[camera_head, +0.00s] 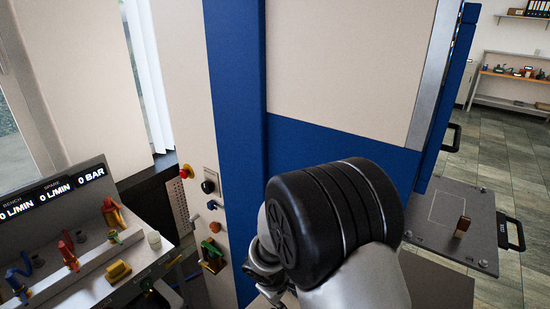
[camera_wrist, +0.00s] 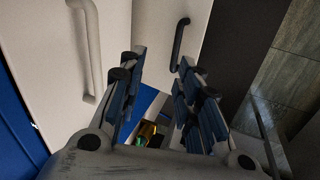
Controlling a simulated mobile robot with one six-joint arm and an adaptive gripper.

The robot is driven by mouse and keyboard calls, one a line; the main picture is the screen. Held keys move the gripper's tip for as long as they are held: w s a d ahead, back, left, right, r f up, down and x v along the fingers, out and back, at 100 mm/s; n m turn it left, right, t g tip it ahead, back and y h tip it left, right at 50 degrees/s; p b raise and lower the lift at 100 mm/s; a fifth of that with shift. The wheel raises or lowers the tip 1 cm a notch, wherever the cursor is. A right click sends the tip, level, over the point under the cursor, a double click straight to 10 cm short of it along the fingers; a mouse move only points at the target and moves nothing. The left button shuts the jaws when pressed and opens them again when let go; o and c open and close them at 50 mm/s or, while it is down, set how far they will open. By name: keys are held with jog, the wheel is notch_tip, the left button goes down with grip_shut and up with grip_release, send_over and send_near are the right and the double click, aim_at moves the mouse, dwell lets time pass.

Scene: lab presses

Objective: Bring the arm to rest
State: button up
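My arm rises at the centre of the head view, in front of a blue and cream press cabinet (camera_head: 335,150). A large black arm joint hides most of my gripper; only some grey metal parts show below and left of it. In the wrist view my gripper (camera_wrist: 155,72) has its two blue-padded fingers spread apart. Nothing is held between them. Beyond the fingers are pale panels with a white handle (camera_wrist: 92,50) and a black handle (camera_wrist: 179,45). I cannot tell how far they are from the fingertips.
A bench panel (camera_head: 75,190) with gauges and coloured valves stands at the left. A red knob (camera_head: 186,171) is on the cabinet's side. At the right, a grey plate (camera_head: 440,205) sticks out with a small brown block (camera_head: 462,226) on it.

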jog(key=s+d+r+m+b, duration=0.25)
jog(key=s+d+r, duration=0.2)
jog(key=r, duration=0.25)
jog(key=s+d+r+m+b, duration=0.1)
jog(key=s+d+r+m, duration=0.3)
jog(key=r, duration=0.4)
jog(key=s+d+r+m+y+b, duration=0.1)
jog(key=s+b, duration=0.1)
jog(key=s, duration=0.6)
jog(key=s+d+r+m+t+y+b, duration=0.1)
jog(key=s+d+r+m, duration=0.1)
jog(key=s, duration=0.6)
jog(key=shift+s+b, duration=0.25)
jog(key=shift+b, duration=0.15)
jog(key=shift+r, duration=0.1)
